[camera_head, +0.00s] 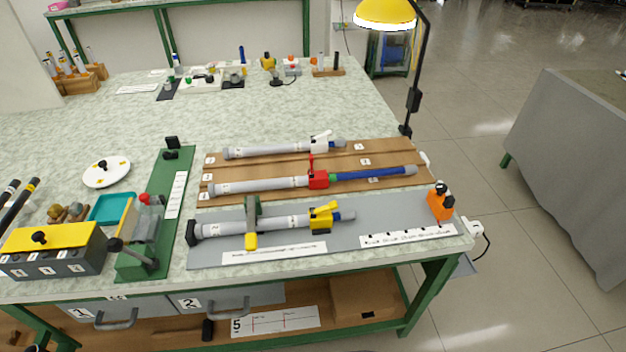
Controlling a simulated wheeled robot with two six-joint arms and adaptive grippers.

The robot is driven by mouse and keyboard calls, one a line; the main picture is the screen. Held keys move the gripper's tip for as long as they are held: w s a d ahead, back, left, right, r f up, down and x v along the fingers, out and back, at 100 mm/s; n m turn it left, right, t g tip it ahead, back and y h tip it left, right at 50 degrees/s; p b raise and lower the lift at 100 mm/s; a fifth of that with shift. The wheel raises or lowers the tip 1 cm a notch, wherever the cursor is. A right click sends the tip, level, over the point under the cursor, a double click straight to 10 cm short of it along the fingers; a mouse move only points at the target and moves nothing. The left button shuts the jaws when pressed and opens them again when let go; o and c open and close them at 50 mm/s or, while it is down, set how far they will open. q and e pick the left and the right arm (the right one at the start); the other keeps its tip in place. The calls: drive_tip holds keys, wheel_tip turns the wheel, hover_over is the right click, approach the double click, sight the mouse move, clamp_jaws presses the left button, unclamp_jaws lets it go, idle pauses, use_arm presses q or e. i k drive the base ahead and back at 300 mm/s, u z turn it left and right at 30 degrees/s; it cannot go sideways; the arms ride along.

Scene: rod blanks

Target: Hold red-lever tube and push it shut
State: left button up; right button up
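The red-lever tube (262,185) lies on the middle of the brown board, its grey body pointing left. Its red clamp (318,180) is at the tube's right end, and the red lever (311,163) stands upright. Neither of my grippers is in view, and nothing touches the tube from above.
A white-lever tube (270,151) lies behind, and a yellow-lever tube (280,224) lies in front on a grey mat (375,213) under a green-and-yellow holder. A lamp (386,14) stands at the back right. A green fixture (140,235) and yellow-lidded box (45,240) are left.

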sight(412, 170)
drive_tip(key=k, duration=0.5)
drive_tip(key=z, duration=1.85)
drive_tip(key=i, duration=1.5)
drive_tip(key=u, duration=1.2)
